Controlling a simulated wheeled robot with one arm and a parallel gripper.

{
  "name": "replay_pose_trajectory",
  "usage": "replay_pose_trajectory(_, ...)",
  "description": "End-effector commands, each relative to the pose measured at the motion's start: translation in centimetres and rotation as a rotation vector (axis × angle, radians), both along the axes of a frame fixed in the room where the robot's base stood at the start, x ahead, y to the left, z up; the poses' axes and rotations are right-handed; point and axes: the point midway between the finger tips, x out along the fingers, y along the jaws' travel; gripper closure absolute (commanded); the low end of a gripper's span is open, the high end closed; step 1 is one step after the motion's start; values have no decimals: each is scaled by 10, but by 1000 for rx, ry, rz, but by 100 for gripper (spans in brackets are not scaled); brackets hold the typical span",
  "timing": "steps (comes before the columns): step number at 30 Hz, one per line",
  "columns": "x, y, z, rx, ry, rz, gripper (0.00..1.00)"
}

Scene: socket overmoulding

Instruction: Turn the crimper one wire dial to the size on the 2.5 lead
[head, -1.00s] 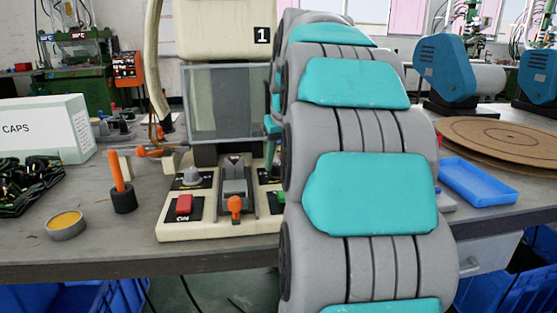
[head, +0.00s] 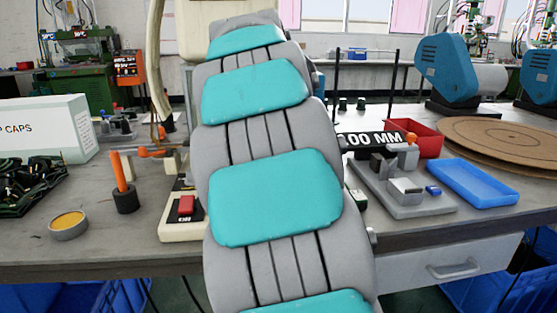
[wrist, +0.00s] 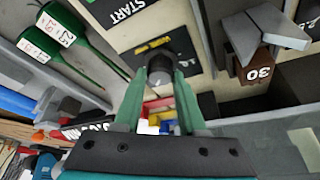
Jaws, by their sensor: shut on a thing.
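In the wrist view my gripper (wrist: 158,98) has its two green fingers on either side of a dark round dial knob (wrist: 158,66) and is shut on it. The knob sits on a black plate with small yellow lettering; its setting cannot be read. Dark green leads (wrist: 85,52) with white tags lie at the upper left; the tag print is turned and hard to read. In the head view crimper one (head: 176,228) is mostly hidden behind my arm. Its cream base edge and red button (head: 186,205) show; my gripper is hidden there.
Right of my arm stand a grey 100 MM fixture (head: 405,208), a red bin (head: 428,140) and a blue tray (head: 478,182). An orange pin (head: 118,170) stands at left.

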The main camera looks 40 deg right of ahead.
Motion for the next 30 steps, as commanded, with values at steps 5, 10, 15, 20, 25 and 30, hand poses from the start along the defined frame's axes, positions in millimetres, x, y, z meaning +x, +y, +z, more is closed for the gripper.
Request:
replay_pose_trajectory(5, 1, 0, 0, -1, 1, -117, 100)
replay_pose_trajectory(10, 2, 0, 0, 0, 2, -194, 100)
replay_pose_trajectory(15, 2, 0, 0, 1, 2, -238, 100)
replay_pose_trajectory(20, 2, 1, 0, 2, 0, -254, 100)
replay_pose_trajectory(25, 2, 1, 0, 2, 1, -256, 100)
replay_pose_trajectory(30, 2, 1, 0, 2, 0, -256, 100)
